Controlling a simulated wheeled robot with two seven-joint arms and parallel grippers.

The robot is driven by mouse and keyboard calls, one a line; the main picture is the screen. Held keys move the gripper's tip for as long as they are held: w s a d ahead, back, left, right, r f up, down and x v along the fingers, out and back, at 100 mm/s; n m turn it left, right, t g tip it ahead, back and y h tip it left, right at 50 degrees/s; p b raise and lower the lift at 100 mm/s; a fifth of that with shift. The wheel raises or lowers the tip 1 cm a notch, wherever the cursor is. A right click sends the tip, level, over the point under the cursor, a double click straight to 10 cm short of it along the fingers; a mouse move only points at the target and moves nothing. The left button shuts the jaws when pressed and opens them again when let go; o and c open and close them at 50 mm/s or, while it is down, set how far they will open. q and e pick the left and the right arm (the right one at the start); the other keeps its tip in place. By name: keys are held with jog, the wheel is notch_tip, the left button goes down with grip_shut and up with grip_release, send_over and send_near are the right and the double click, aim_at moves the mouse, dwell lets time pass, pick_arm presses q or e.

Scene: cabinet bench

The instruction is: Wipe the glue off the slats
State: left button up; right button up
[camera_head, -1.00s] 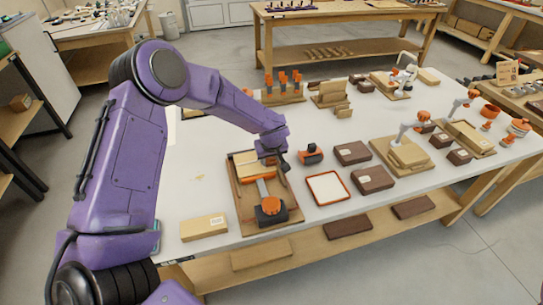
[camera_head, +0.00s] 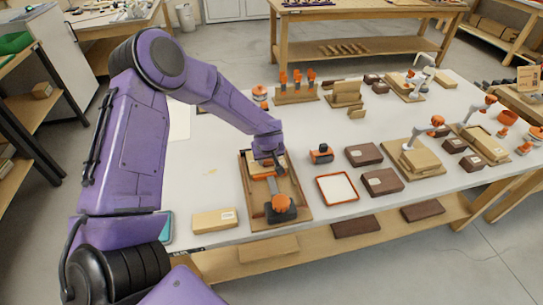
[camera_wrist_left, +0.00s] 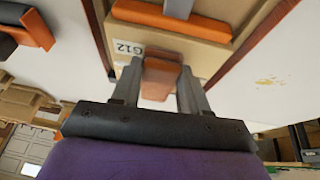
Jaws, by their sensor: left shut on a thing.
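A wooden tray (camera_head: 298,206) on the near part of the white bench holds a pale wooden piece, which carries the label G12 in the left wrist view (camera_wrist_left: 190,58). An orange and grey clamp-like tool (camera_head: 279,202) lies across the tray's near part. My left gripper (camera_head: 270,160) is over the tray's far part. In the left wrist view my left gripper (camera_wrist_left: 160,85) is shut on an orange-brown block (camera_wrist_left: 161,76), close to the pale wood. I cannot tell whether the block touches the wood. No glue on the slats can be made out. My right gripper is not in view.
A pale box (camera_head: 215,220) lies left of the tray. An orange-rimmed white tray (camera_head: 337,189), dark boxes (camera_head: 363,154) and a small orange-black tool (camera_head: 321,153) lie to the right. A yellowish smear (camera_wrist_left: 268,82) marks the bare bench beside the tray.

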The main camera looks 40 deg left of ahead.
aim_at(252, 165)
pick_arm(q)
jog(key=shift+s+a, duration=0.4)
jog(key=shift+s, duration=0.25)
jog(key=shift+s+a+p, duration=0.45)
jog(key=shift+s+p, duration=0.05)
jog(key=shift+p, duration=0.1)
jog(key=shift+s+a, duration=0.35)
jog(key=shift+s, duration=0.05)
jog(key=shift+s+a+p, duration=0.4)
jog(key=shift+s+p, duration=0.1)
jog(key=shift+s, duration=0.05)
jog(key=shift+s+a, duration=0.2)
jog(key=shift+d, duration=0.1)
